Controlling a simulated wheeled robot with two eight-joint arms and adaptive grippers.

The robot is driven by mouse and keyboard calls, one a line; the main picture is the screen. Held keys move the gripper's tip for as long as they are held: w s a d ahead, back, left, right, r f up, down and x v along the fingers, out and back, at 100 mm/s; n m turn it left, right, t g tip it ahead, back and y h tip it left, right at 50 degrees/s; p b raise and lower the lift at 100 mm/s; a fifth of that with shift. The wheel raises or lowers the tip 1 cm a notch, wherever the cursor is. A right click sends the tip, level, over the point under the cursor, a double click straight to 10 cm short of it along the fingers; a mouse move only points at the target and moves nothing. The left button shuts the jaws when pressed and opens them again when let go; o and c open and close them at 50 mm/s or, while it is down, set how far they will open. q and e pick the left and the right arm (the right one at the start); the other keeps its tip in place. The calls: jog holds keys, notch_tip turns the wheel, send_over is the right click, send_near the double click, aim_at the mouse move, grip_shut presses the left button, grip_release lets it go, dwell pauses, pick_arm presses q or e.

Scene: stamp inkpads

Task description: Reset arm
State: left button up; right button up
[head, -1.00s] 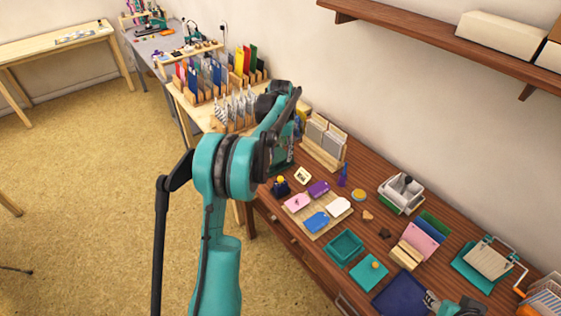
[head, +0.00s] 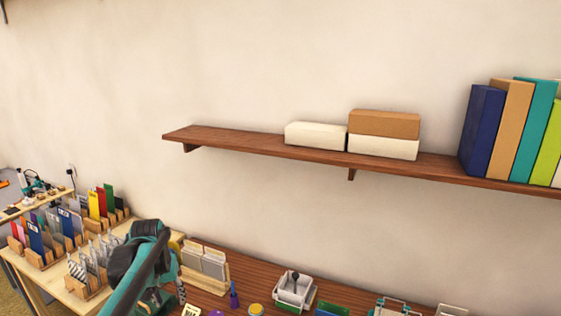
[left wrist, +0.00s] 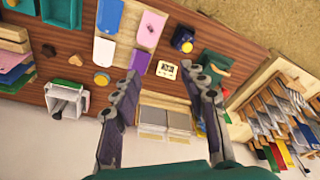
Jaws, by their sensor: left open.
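My left arm (head: 145,260) rises at the lower left of the head view; its fingers are hard to make out there. In the left wrist view my left gripper (left wrist: 167,85) is open, its two fingers spread apart with nothing between them. The fingers are above the brown desk. Past the fingertips lie a small white square item (left wrist: 167,70), a purple piece (left wrist: 139,61) and a dark pot with a yellow top (left wrist: 183,40). My right gripper is in neither current view.
A wooden rack of grey cards (head: 204,264) stands beside my left arm. Card racks (head: 45,240) fill the pale table at left. A wall shelf (head: 240,143) with boxes (head: 383,123) and books (head: 484,130) runs above. The wall between is bare.

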pick_arm(q)
jog(key=s+d+r+m+t, duration=0.1)
jog(key=s+d+r+t, duration=0.15)
jog(key=s+d, duration=0.7)
jog(key=s+d+f+t, duration=0.1)
jog(key=s+d+f, duration=0.1)
jog(key=s, duration=0.4)
jog(key=s+d+f+m+t, duration=0.1)
jog(key=s+d+f, duration=0.1)
jog(key=s, duration=0.4)
jog(key=shift+s+f+t, duration=0.35)
